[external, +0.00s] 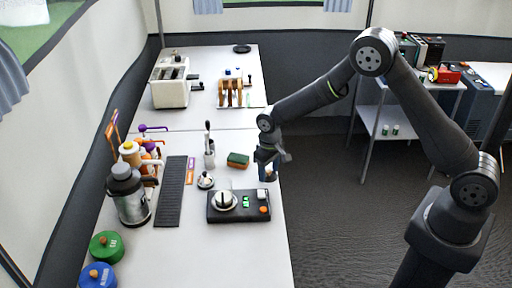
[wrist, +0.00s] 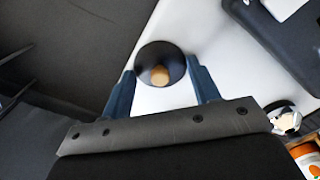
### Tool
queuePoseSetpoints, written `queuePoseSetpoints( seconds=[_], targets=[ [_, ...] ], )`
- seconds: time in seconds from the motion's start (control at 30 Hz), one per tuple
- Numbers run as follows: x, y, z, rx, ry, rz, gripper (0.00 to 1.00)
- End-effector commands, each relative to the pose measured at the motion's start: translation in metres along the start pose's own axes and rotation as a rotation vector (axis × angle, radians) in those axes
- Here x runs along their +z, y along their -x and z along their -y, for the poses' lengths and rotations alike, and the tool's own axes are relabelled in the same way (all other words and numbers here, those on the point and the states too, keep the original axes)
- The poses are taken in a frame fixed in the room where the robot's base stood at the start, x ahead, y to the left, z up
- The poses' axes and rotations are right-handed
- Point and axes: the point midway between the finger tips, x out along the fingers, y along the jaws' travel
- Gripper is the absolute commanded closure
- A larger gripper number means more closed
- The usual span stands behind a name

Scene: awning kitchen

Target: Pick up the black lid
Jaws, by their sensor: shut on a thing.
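The black lid (wrist: 158,56) is a round dark disc with a small tan knob, seen in the wrist view between my two blue fingers. My gripper (wrist: 162,84) is shut on it, with one finger at each side of the disc. In the external view my gripper (external: 269,172) points down at the right edge of the white table. There the lid is mostly hidden by the fingers, and I cannot tell whether it touches the table.
A black control box (external: 238,206) with a white round dial lies left of and nearer than my gripper. A sponge (external: 237,160) and a small white-and-black item (external: 205,181) lie to the left. A toaster (external: 170,86) stands farther back. The floor right of the table is open.

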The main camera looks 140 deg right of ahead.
Motion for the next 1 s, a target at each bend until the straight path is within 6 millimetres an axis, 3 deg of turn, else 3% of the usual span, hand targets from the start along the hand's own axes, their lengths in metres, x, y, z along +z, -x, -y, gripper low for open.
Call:
queuePoseSetpoints(
  seconds=[0.23,0.43,0.8,1.0],
  targets=[
    [-0.001,0.010,0.000,-0.001,0.000,-0.003,0.66],
    [-0.001,0.043,0.000,-0.001,0.001,-0.003,0.66],
    [0.027,0.090,-0.078,0.000,-0.003,0.000,0.66],
    [0.036,0.106,-0.102,0.000,0.000,0.000,0.66]
  ],
)
